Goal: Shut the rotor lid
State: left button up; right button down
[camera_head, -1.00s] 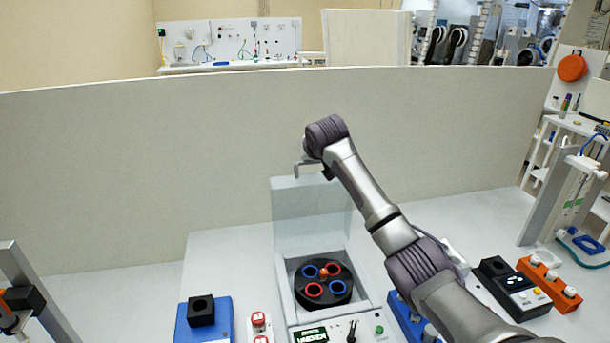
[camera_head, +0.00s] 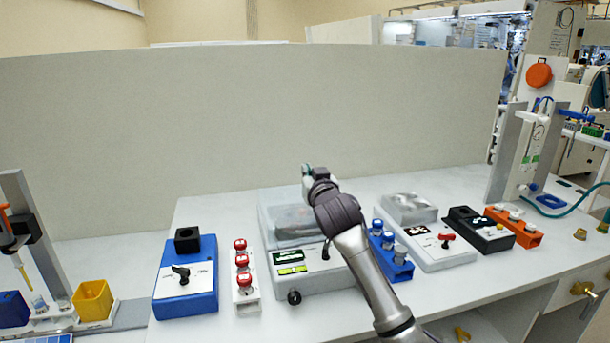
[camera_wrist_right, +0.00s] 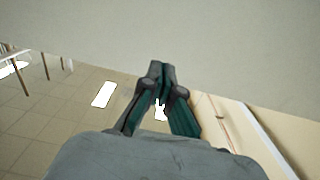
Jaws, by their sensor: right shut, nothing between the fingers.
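The centrifuge (camera_head: 310,282) stands on the bench in the middle of the head view, with a lit display and a black knob on its front. Its see-through rotor lid (camera_head: 275,205) is down over the well, and the dark rotor shows dimly through it. I cannot tell whether a small gap is left under the lid. My right gripper (camera_head: 306,170) is above the lid near its back edge, and my right arm hides the lid's right side. In the right wrist view the fingertips (camera_wrist_right: 160,70) are together and empty. My left gripper is out of view.
Left of the centrifuge are a red-capped tube rack (camera_head: 245,285) and a blue device (camera_head: 190,285). To the right are a blue tube rack (camera_head: 398,268), a white device (camera_head: 455,255), a black device (camera_head: 490,232) and an orange rack (camera_head: 525,232). A plain partition (camera_head: 250,120) stands behind.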

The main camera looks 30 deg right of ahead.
jog(key=shift+t, duration=0.7)
jog(key=shift+s+a+f+b, duration=0.25)
jog(key=shift+s+f+b, duration=0.75)
jog(key=shift+f, duration=0.75)
jog(key=shift+s+a+f+b, duration=0.25)
jog(key=shift+s+f+b, duration=0.7)
jog(key=shift+f, duration=0.85)
jog(key=shift+s+a+f+b, duration=0.25)
jog(key=shift+s+f+b, duration=0.75)
jog(key=shift+f, duration=0.75)
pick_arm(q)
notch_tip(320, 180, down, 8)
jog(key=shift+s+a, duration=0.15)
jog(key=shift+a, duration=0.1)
pick_arm(e)
jog(key=shift+w, duration=0.15)
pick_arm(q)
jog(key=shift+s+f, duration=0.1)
